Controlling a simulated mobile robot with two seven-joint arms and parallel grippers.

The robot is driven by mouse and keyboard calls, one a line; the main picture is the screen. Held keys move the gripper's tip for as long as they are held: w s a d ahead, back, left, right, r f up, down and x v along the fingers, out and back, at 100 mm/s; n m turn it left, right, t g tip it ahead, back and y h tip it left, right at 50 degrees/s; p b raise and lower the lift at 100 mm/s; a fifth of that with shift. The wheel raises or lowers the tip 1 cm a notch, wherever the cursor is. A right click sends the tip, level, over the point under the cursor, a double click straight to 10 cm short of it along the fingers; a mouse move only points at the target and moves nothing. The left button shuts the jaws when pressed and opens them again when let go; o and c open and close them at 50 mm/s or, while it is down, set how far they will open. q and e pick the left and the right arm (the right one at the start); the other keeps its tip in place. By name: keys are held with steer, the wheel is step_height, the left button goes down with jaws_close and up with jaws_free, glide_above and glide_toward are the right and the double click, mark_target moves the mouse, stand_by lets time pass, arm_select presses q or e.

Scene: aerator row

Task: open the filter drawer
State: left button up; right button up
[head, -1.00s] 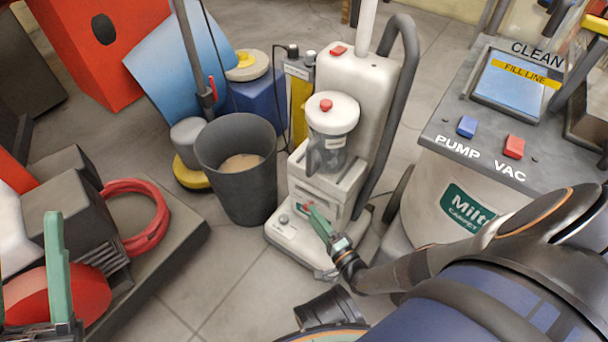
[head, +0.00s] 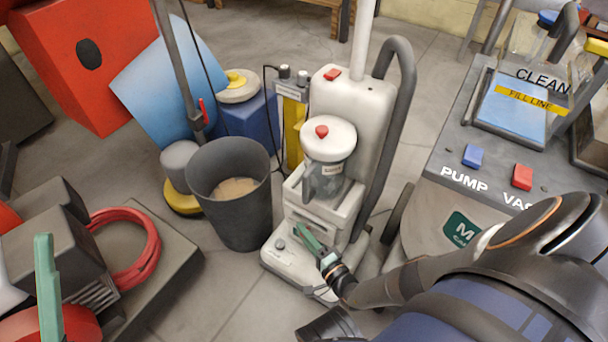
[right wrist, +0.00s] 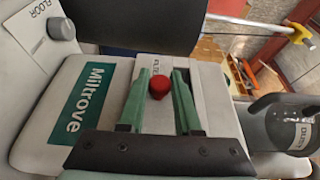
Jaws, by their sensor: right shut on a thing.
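A white upright vacuum (head: 352,105) stands on the floor, with a clear, white-lidded cup (head: 327,180) in its body. The filter drawer's pale front (right wrist: 212,95) shows in the right wrist view, with a red knob (right wrist: 159,85) and a small partly hidden label. My right gripper (head: 303,234) is at the vacuum's low front. In the right wrist view its green fingers (right wrist: 161,95) are on either side of the knob, shut on it. I cannot tell whether the drawer is out at all. One green finger of my left gripper (head: 48,290) shows at lower left, away from the vacuum.
A dark grey bucket (head: 230,190) stands close left of the vacuum. A carpet machine (head: 455,180) with blue and red switches stands at right. A coiled red hose (head: 140,250) lies on a dark platform at left. Tiled floor is clear in front.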

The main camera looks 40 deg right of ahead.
jaws_close()
stand_by(0.9)
